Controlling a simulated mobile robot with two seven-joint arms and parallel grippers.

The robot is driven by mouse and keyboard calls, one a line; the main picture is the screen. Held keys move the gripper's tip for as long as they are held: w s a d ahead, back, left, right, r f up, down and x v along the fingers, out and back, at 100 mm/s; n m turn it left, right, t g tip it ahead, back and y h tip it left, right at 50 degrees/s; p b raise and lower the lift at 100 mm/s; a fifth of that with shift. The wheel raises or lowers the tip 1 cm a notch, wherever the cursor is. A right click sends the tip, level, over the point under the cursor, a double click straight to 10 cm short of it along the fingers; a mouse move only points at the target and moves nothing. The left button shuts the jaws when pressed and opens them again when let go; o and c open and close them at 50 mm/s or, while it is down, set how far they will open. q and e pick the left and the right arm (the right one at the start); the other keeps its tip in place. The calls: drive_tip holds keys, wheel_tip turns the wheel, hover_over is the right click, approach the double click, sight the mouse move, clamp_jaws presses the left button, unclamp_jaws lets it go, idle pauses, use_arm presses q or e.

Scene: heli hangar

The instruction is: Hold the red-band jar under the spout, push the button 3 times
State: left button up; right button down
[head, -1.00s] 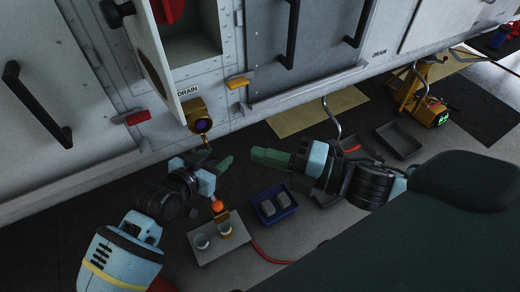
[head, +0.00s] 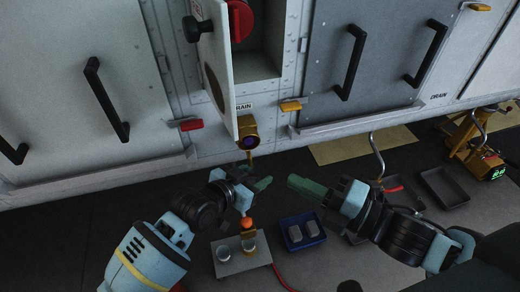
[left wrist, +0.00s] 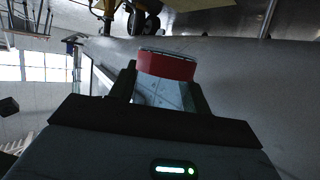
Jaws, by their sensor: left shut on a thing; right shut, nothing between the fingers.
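The red-band jar (left wrist: 167,65) is between my left fingers in the left wrist view; its wide red band and pale body show. In the head view I cannot make it out at my left gripper (head: 262,185), which is just below the brass drain spout (head: 248,126). My right gripper (head: 291,182) is shut and empty, a short gap right of the left one and lower than the spout. A round purple-dark face (head: 248,142) sits on the spout fitting.
An open panel door (head: 213,70) hangs above the spout beside a red handle (head: 240,18). Dark trays (head: 446,187) lie right.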

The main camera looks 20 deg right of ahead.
sight(248, 139)
drive_tip(key=w+a, duration=0.5)
drive_tip(key=w, duration=0.5)
drive_tip(key=shift+w+r, duration=0.1)
drive_tip(key=shift+w, duration=0.1)
